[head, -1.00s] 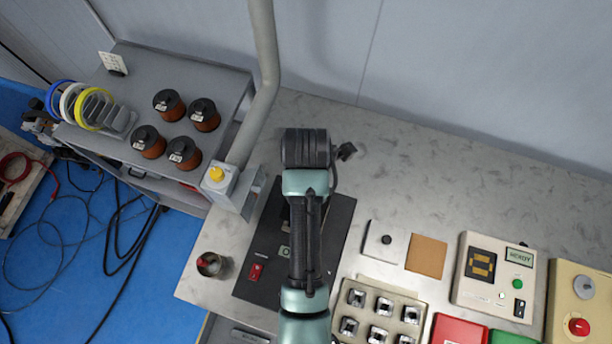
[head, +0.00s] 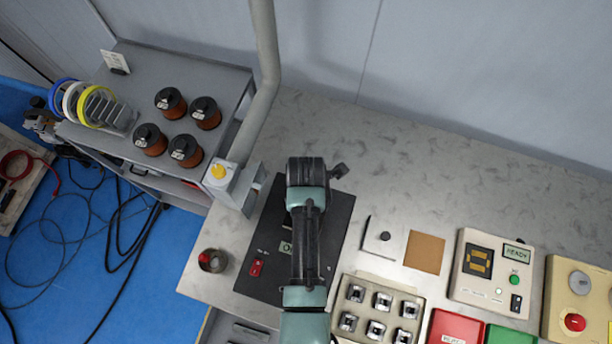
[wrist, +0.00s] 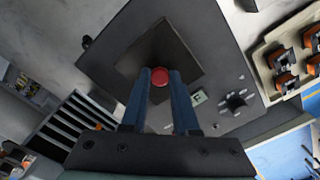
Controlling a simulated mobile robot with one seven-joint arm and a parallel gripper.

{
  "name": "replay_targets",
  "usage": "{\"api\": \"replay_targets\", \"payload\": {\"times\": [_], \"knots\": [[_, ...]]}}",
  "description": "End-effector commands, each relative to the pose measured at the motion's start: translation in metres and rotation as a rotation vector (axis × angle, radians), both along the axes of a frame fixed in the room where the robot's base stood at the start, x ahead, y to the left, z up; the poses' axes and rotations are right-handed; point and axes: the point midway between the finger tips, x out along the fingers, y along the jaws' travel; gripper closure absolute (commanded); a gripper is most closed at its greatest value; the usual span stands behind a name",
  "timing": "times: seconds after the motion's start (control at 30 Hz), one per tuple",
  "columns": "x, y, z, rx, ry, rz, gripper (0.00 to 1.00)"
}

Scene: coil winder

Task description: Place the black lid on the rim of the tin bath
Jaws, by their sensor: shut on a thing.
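The black lid (wrist: 172,48) is a dark square plate with a round red knob (wrist: 160,77), seen in the wrist view. My gripper (wrist: 160,84) is shut on the knob with its two blue fingers. In the head view, my arm covers the lid and the middle of the unit's black top (head: 335,215).
A small round can (head: 212,261) stands left of the unit. A grey pipe (head: 265,90) rises behind. The back right bench is clear.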

Motion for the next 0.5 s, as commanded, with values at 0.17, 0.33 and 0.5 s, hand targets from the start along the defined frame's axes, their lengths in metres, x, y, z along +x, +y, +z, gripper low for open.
{"api": "replay_targets", "payload": {"times": [0.17,0.33,0.5], "knots": [[0.0000,0.0000,-0.0023,0.000,0.000,0.000,0.55],[0.0000,0.0000,-0.0022,0.000,0.000,0.000,0.42],[0.0000,0.0000,-0.0018,0.000,0.000,0.000,0.42]]}}
